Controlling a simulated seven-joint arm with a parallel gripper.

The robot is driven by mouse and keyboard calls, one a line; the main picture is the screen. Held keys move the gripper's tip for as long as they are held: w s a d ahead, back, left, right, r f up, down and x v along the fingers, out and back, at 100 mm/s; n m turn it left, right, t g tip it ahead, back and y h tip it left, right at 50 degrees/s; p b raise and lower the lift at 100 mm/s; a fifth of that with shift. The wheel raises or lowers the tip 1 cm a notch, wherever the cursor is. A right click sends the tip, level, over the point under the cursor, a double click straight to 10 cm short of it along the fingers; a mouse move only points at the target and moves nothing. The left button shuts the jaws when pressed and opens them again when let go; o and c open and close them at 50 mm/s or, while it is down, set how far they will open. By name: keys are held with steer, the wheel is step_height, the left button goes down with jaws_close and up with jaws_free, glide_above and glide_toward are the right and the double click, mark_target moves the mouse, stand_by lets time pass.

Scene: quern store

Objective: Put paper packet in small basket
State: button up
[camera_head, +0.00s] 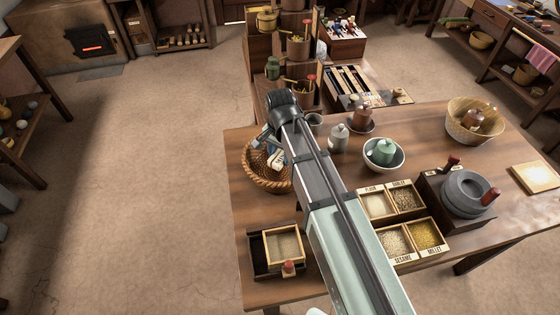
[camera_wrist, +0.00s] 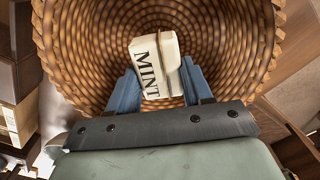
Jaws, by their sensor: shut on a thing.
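The paper packet (camera_wrist: 155,65) is a small white block marked MINT, between the two blue fingers of my gripper (camera_wrist: 160,78) in the wrist view. The fingers are shut on it. Behind it, the woven brown inside of the small basket (camera_wrist: 75,60) fills most of that view. In the head view the small basket (camera_head: 252,176) stands at the table's left edge, partly hidden by my arm. My gripper (camera_head: 270,142) is over its opening there. I cannot tell how far the packet is from the basket's floor.
A larger basket (camera_head: 455,118) stands at the right back of the table. A bowl (camera_head: 371,160) with a green pot, a grey jar (camera_head: 339,138), grain boxes (camera_head: 410,205) and a grey quern (camera_head: 465,195) stand right of my arm. A dark tray (camera_head: 260,258) lies at the front left.

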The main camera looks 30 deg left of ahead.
mark_target(280, 162)
steer(key=shift+f, duration=1.95)
steer(key=shift+f, duration=0.1)
steer(key=o, duration=1)
step_height(280, 162, up, 12)
steer(key=shift+r, duration=0.15)
